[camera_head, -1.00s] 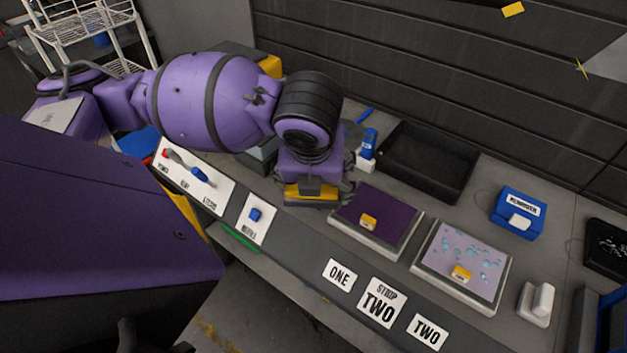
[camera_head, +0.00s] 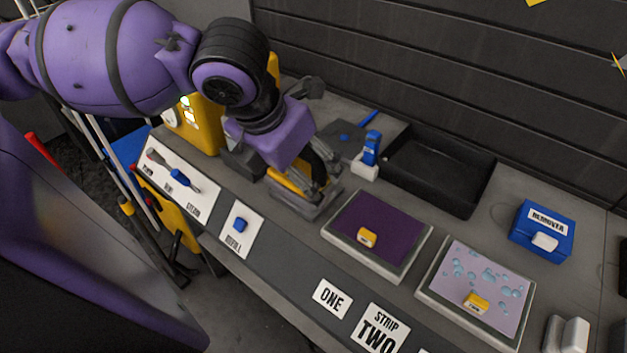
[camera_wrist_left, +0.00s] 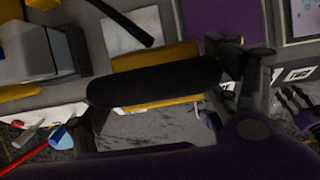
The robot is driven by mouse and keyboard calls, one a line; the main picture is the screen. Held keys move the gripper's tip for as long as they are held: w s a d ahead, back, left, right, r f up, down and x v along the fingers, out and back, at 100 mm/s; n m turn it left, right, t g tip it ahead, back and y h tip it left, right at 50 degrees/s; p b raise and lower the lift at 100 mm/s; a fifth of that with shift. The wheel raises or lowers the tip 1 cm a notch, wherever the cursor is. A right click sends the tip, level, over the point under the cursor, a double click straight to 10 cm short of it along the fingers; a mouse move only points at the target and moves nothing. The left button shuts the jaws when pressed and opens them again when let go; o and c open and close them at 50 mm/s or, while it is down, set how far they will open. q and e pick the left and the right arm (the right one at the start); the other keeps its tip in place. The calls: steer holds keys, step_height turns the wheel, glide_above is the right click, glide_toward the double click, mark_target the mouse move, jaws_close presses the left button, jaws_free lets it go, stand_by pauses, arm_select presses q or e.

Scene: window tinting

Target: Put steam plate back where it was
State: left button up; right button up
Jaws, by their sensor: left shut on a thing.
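The steam plate (camera_head: 292,186) has a yellow body, a black handle and a flat grey base. In the head view it is at the table's middle, left of the purple panel (camera_head: 385,226). My left gripper (camera_head: 318,173) is shut on its handle. In the left wrist view the black handle (camera_wrist_left: 155,82) lies across between the fingers of my left gripper (camera_wrist_left: 165,92), with the yellow body (camera_wrist_left: 155,56) behind it. I cannot tell whether the base touches the table. My right gripper is not clearly seen.
A yellow machine (camera_head: 197,122) and a grey block (camera_head: 242,162) stand to the left. A labelled tool card (camera_head: 168,200) and refill card (camera_head: 235,240) line the front edge. A blue bottle (camera_head: 371,148), black tray (camera_head: 440,170) and blue remover box (camera_head: 541,229) are at the back right.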

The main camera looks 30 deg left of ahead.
mark_target(303, 161)
arm_select(q)
steer(key=shift+w+a+f, duration=0.2)
steer(key=shift+w+f, duration=0.15)
steer(key=shift+w, duration=0.25)
steer(key=w, duration=0.1)
steer(key=w+a+f, duration=0.1)
steer(key=w, duration=0.1)
steer(key=shift+a+f, duration=0.1)
steer(key=shift+a, duration=0.2)
steer(key=w+f, duration=0.1)
steer(key=w+a+f+b, duration=0.1)
steer(key=f, duration=0.1)
steer(key=w+a+f, duration=0.1)
steer(key=shift+w+f, duration=0.15)
steer(key=shift+f, duration=0.1)
steer(key=shift+w+a+f, duration=0.15)
steer(key=shift+w+f, duration=0.1)
steer(key=shift+f, duration=0.1)
steer(key=f, duration=0.3)
steer(key=shift+w+a+f+b, duration=0.15)
steer(key=shift+w+f+b, duration=0.1)
steer(key=shift+f+b, duration=0.15)
arm_select(e)
steer(key=shift+s+f, duration=0.15)
steer(key=shift+f, duration=0.5)
steer(key=shift+s+f, duration=0.15)
steer(key=shift+f, duration=0.45)
arm_select(q)
steer(key=o, duration=1.5)
